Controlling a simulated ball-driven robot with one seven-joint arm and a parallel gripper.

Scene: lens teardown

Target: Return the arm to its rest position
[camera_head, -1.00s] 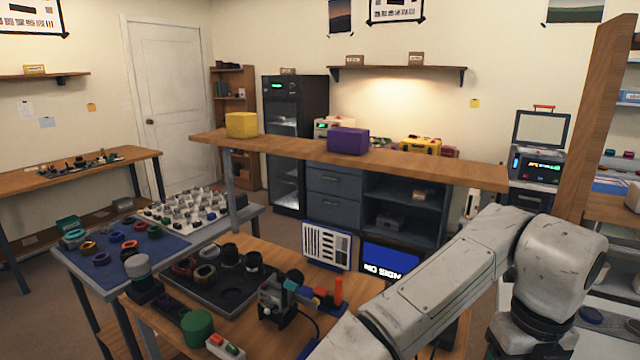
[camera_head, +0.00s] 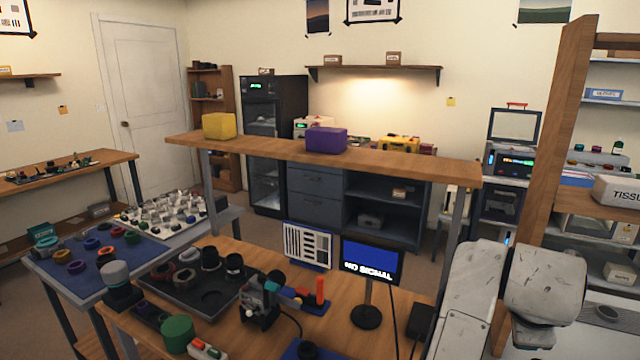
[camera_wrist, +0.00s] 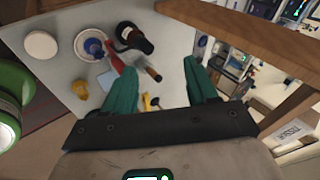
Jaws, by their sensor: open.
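My gripper (camera_wrist: 162,88) shows in the wrist view with its two green fingers spread apart and nothing between them. Behind the fingers, below them, a grey table top (camera_wrist: 90,60) carries several small items, apart from the fingers. In the head view my arm is folded at the lower right, and the gripper itself is out of that picture.
A wooden workbench (camera_head: 225,255) holds a dark tray (camera_head: 208,298), a small screen (camera_head: 370,262) and a green cylinder (camera_head: 176,334). A wooden post (camera_head: 562,130) stands close to my arm. A raised shelf (camera_head: 380,165) crosses behind the bench.

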